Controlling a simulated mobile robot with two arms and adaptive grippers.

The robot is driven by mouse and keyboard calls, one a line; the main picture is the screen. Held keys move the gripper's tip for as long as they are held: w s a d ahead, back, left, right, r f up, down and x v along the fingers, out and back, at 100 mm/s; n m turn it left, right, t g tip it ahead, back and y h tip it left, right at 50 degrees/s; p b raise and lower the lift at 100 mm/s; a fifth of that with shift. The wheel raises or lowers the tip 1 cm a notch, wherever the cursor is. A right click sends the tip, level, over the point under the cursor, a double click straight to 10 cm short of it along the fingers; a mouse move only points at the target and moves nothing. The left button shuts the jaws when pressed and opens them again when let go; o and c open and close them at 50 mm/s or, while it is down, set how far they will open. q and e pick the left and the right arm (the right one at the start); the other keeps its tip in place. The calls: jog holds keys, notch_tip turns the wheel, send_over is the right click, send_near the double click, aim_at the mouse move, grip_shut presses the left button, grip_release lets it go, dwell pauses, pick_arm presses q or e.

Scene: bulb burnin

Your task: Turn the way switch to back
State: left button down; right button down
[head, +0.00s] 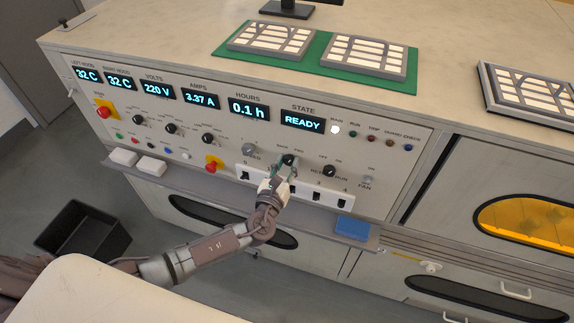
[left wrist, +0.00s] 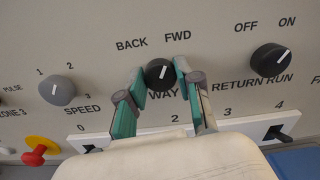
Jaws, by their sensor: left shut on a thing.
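The way switch (left wrist: 158,75) is a round black knob with a white pointer line, below the BACK and FWD labels in the left wrist view. Its pointer leans up and slightly right, to the FWD side. In the head view the knob (head: 289,159) sits in the lower middle of the panel. My left gripper (left wrist: 159,82) has one teal-padded finger on each side of the knob and is shut on it. In the head view my left gripper (head: 285,169) reaches the panel from below. The WAY label is partly hidden by the fingers. My right gripper is not in view.
The grey speed knob (left wrist: 56,90) is left of the way switch; the black return/run knob (left wrist: 270,60) is right. A white strip of numbered switches (head: 330,197) runs just below. A red button (head: 212,166) is farther left. A blue block (head: 352,228) lies on the ledge.

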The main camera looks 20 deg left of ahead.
pick_arm(q)
jog(key=n+b, duration=0.1)
jog(key=n, duration=0.1)
jog(key=n+b, duration=0.1)
jog(key=b, duration=0.1)
jog(key=n+b, duration=0.2)
jog(key=shift+f+n, duration=0.25)
jog(key=shift+n, duration=0.05)
jog(key=n+b, duration=0.2)
jog(key=shift+n, duration=0.3)
jog(key=shift+r+n+b, duration=0.15)
jog(key=shift+n+b, duration=0.8)
jog(key=shift+n, duration=0.55)
jog(key=c, duration=0.8)
grip_release()
jog(key=shift+o, duration=0.2)
jog(key=s, duration=1.2)
jog(key=shift+a, duration=0.25)
